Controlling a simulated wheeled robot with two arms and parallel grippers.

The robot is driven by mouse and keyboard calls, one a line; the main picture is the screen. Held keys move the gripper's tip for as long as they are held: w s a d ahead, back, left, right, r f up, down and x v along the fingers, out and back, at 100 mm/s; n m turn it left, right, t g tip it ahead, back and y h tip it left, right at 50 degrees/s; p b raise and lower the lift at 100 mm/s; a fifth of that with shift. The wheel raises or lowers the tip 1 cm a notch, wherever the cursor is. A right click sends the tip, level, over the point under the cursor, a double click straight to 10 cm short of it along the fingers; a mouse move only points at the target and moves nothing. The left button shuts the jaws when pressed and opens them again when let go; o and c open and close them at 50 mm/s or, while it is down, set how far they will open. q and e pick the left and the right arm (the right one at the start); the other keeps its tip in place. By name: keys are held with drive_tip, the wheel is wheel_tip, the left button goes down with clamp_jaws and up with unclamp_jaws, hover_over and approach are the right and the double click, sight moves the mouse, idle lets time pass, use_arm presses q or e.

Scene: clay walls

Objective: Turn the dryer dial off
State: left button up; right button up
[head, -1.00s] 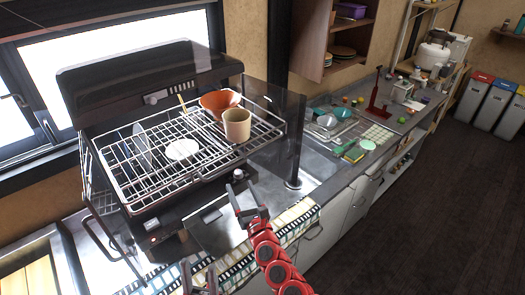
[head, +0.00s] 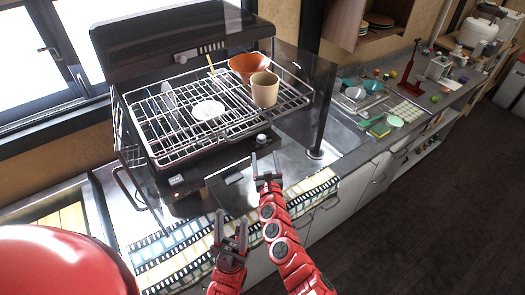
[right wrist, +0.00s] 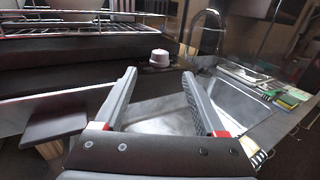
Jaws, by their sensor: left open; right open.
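The dish dryer (head: 190,58) is a dark box with an open front and a wire rack pulled out. Its dial is a small pale knob (head: 262,139) at the front right, below the rack; its setting is too small to read. My right gripper (head: 266,167) is open and empty, just in front of the dial. In the right wrist view the dial (right wrist: 159,58) stands beyond the gap between the open fingertips (right wrist: 159,74), apparently not between them. My left gripper (head: 231,228) is open and empty, lower and to the left, over the counter front.
The rack (head: 165,148) holds an orange bowl (head: 249,66), a tan cup (head: 265,90) and white plates (head: 208,110). A clear panel (head: 300,85) stands on the dryer's right. A sink (head: 296,150) and a cluttered counter extend right. Open floor (head: 430,220) lies at lower right.

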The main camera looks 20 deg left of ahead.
sight(262, 142)
drive_tip(key=b+x, duration=0.3)
drive_tip(key=b, duration=0.1)
drive_tip(key=b+x, duration=0.4)
drive_tip(key=shift+f, duration=0.25)
drive_tip(key=shift+w+a+r+b, duration=0.1)
drive_tip(key=shift+w+r+b, duration=0.2)
drive_tip(key=shift+b, duration=0.1)
drive_tip(key=shift+s, duration=0.1)
clamp_jaws()
